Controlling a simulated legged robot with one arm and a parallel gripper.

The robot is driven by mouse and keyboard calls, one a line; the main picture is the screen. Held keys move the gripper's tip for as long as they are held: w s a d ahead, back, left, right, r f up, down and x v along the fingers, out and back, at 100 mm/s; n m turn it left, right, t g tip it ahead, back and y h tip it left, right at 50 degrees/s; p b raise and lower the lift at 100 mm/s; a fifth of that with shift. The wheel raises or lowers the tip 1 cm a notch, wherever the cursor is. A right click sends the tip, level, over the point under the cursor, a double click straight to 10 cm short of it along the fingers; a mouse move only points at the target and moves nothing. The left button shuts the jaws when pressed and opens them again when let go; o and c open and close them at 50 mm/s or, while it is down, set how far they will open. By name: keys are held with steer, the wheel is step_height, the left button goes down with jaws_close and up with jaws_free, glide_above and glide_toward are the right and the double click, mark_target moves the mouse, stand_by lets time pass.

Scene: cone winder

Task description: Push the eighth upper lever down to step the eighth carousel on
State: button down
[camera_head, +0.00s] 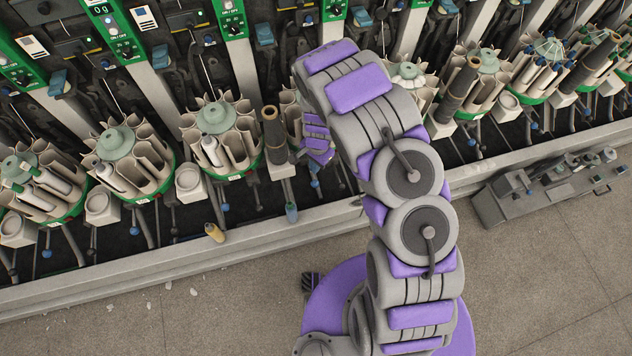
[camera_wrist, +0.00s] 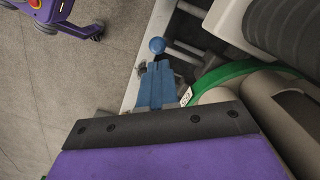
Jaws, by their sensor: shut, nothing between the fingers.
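My gripper (camera_head: 320,155) is shut and empty. In the head view it hangs at the front of the machine, right of a dark cone (camera_head: 274,130) and partly behind my arm. In the wrist view its dark front edge (camera_wrist: 155,125) crosses the lower picture. Contact cannot be told. Blue upper levers (camera_head: 160,57) show along the machine, another further right (camera_head: 264,35). Which is the eighth cannot be told. A carousel (camera_head: 220,140) stands left of my gripper; its neighbour is partly hidden behind my arm.
More carousels (camera_head: 130,160) line the machine, with pale cups (camera_head: 188,180) between them. A blue-tipped lever (camera_head: 291,213) and a yellow-tipped one (camera_head: 214,232) stick out in front. A grey rail (camera_head: 130,270) runs along the front. A grey unit (camera_head: 540,190) lies at right.

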mark_target(315, 181)
steer(key=shift+s+f+b, duration=0.1)
steer(key=shift+f+b, duration=0.2)
steer(key=shift+f, duration=0.4)
steer(key=f, duration=0.1)
steer(key=f+b, duration=0.1)
steer(key=f, duration=0.2)
steer(key=shift+s+d, duration=0.15)
steer(key=shift+d, duration=0.15)
steer(key=shift+f+b, duration=0.5)
steer(key=shift+f, duration=0.1)
steer(key=shift+a+f, duration=0.2)
steer(key=shift+a, duration=0.15)
steer(key=shift+d+f, duration=0.1)
steer(key=shift+d, duration=0.05)
